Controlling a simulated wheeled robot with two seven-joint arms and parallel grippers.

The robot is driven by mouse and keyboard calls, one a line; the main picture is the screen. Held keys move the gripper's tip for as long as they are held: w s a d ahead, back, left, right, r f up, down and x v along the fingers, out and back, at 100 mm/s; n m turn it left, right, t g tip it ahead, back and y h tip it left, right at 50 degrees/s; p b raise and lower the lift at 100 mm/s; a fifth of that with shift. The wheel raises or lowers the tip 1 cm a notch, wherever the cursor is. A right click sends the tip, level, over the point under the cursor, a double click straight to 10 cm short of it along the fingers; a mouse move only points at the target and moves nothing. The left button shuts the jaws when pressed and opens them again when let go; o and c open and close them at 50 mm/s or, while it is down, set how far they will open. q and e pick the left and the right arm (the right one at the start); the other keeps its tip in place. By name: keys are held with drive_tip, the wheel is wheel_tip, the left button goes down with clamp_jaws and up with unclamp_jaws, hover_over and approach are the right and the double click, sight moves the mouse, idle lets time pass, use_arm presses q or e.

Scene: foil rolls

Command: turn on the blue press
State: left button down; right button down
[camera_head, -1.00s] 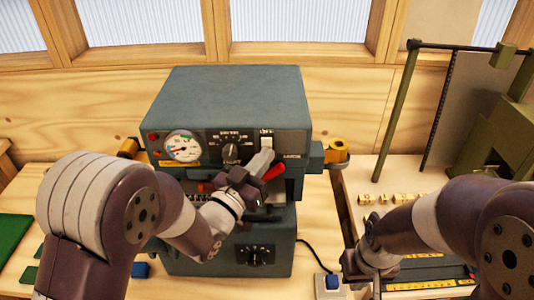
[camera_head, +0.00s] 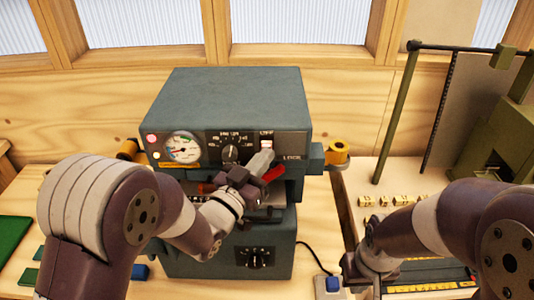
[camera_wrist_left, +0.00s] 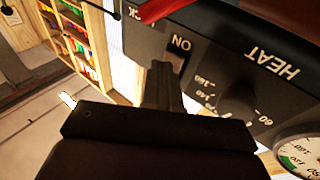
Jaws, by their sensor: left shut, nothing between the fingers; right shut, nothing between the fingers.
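The blue-grey press (camera_head: 240,100) stands upright in the middle of the bench. Its front panel carries a round gauge (camera_head: 182,148), a heat dial (camera_head: 230,154), a white rocker switch (camera_head: 266,144) and a glowing pinkish lamp (camera_head: 151,138). My left gripper (camera_head: 262,161) is shut and empty, its tips just below the switch. In the left wrist view the closed fingers (camera_wrist_left: 160,75) are close beside the switch, near the word ON; I cannot tell if they touch. My right gripper (camera_head: 350,272) is shut, low at the right, partly hidden by its wrist.
A red lever (camera_head: 273,173) sticks out close to my left fingertips. A lower knob (camera_head: 254,258) is on the press base. A blue plug switch (camera_head: 332,284) with a black cord sits at the right. A green frame press (camera_head: 500,135) and several brass pieces (camera_head: 383,201) are further right.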

use_arm(q)
drive_tip(key=shift+s+r, duration=0.3)
drive_tip(key=shift+s, duration=0.55)
drive_tip(key=s, duration=0.1)
drive_tip(key=s+r, duration=0.1)
drive_tip(key=s, duration=0.1)
drive_tip(key=s+p, duration=0.1)
drive_tip(key=shift+s+r, duration=0.3)
drive_tip(key=shift+r, duration=0.1)
